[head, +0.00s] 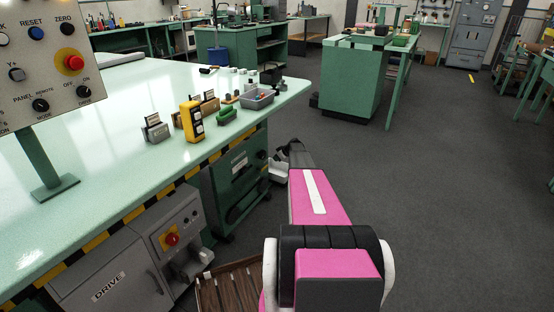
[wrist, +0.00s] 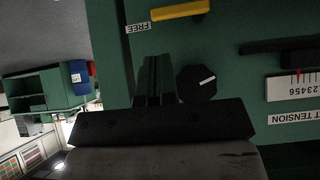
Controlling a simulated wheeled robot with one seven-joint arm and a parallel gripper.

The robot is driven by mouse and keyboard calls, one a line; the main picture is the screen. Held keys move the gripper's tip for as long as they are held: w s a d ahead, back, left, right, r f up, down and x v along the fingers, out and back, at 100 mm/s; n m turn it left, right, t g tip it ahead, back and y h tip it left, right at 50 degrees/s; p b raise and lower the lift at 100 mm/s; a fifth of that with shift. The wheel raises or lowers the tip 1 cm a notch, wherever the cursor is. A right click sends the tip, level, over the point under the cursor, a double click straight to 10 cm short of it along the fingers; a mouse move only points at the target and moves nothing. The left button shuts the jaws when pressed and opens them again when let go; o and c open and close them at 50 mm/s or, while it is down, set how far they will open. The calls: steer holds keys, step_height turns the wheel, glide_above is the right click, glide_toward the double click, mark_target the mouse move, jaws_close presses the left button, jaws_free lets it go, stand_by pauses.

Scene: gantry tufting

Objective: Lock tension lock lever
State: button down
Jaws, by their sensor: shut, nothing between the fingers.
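A yellow lever handle (wrist: 180,11), which looks like the tension lock lever, shows at the top of the wrist view on a green panel (wrist: 235,85). A FREE label (wrist: 139,27) is just left of it. My gripper (wrist: 154,62) is shut and empty in the wrist view, its fingers pointing at the panel below the handle and apart from it in the picture. A black knob (wrist: 196,84) with a white mark is right of the fingers. In the head view my gripper (head: 284,155) is partly hidden beside the green cabinet (head: 240,178); the lever cannot be made out there.
A numbered scale (wrist: 294,86), a TENSION label (wrist: 293,118) and a black bar (wrist: 279,46) are on the panel's right. The long table (head: 130,110) overhangs the cabinet, with a yellow device (head: 192,121) and grey bin (head: 257,98) on top. Open floor (head: 430,180) lies right.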

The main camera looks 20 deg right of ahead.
steer(key=x, duration=0.7)
steer(key=shift+w+a+f, duration=0.2)
